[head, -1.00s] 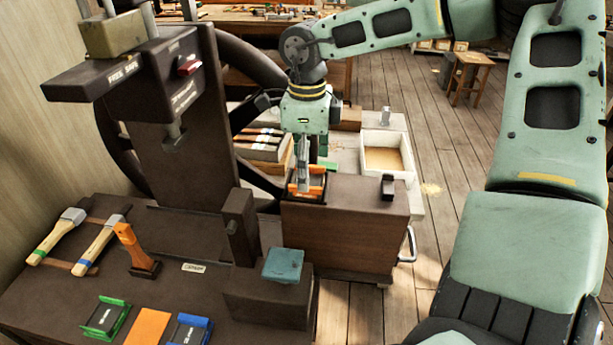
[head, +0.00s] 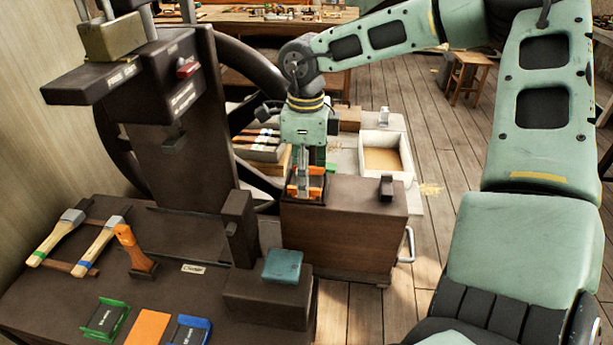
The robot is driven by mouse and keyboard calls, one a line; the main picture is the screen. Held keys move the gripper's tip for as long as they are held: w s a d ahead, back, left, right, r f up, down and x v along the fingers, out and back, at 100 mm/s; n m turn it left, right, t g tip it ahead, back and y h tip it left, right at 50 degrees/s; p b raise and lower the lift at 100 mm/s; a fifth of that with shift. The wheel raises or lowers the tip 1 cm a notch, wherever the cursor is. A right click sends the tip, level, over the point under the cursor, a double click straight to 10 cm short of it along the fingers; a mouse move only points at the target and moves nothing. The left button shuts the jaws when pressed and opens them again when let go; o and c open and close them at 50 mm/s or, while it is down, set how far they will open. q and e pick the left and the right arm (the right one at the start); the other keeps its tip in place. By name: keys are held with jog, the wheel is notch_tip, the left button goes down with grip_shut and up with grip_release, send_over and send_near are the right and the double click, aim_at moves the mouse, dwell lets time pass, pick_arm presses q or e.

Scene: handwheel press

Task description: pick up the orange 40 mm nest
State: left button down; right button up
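The orange nest (head: 317,188) sits in a dark tray (head: 303,201) on top of the wooden cabinet beside the press. Its orange side walls show around my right gripper (head: 304,188), which points straight down at it. The fingers are at the nest and hide its middle. The view is too small to tell whether they are open or shut on it. My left gripper is out of view.
The dark press (head: 180,100) with its handwheel stands at left. A green nest (head: 105,318), an orange plate (head: 148,327) and a blue nest (head: 190,330) lie on its bench. A dark block (head: 386,188) stands on the cabinet's right side. A sand-coloured tray (head: 410,160) lies behind.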

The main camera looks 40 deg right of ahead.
jog(key=shift+w, duration=0.1)
jog(key=shift+c, duration=1.4)
jog(key=shift+r, duration=0.1)
